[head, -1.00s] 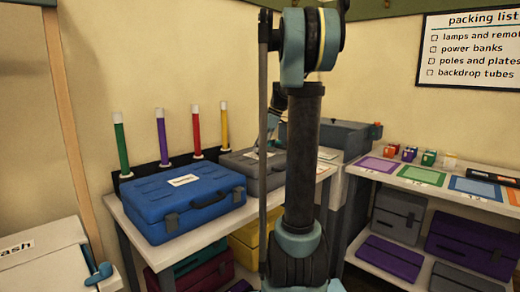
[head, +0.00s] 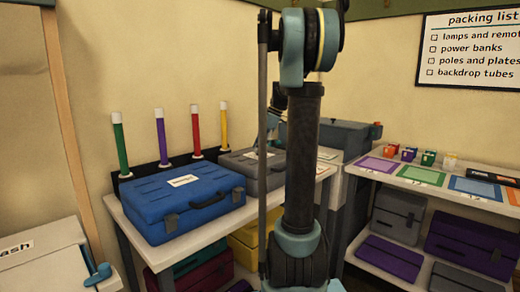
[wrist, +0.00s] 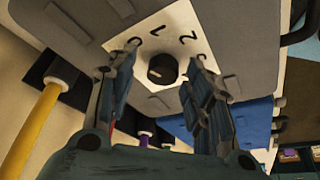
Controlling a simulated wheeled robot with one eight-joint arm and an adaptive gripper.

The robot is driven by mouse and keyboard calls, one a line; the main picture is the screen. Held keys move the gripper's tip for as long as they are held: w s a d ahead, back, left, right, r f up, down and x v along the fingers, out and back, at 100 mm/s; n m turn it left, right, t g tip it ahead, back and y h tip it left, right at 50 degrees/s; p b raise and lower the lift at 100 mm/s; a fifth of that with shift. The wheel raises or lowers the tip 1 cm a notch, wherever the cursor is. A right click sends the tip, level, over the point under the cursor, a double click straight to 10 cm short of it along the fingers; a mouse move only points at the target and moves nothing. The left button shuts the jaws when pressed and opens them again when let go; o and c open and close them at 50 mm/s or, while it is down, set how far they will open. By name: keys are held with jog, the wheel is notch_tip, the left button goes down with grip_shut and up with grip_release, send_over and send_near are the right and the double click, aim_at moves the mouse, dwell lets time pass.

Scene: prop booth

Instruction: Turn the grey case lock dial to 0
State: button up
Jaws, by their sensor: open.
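The grey case (head: 240,162) lies on the table beside the blue case, partly hidden behind my arm. In the wrist view its grey face (wrist: 240,45) fills the upper part, with a white number plate (wrist: 150,48) on it. The dark round dial (wrist: 162,69) sits on the plate among printed numbers, 1 and 2 among them. I cannot make out where the dial points. My gripper (wrist: 164,68) is open, with one finger on each side of the dial and gaps between. In the head view my gripper (head: 264,151) is small over the grey case.
The blue case (head: 185,205) stands left of the grey case. Upright green, purple, red and yellow tubes (head: 196,130) stand along the wall behind. A dark grey box (head: 340,138) is at the back right. A shelf with coloured mats (head: 425,174) stands at the right.

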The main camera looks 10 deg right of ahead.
jog(key=v, duration=1.1)
jog(key=shift+d+r, duration=0.2)
jog(key=shift+r, duration=0.1)
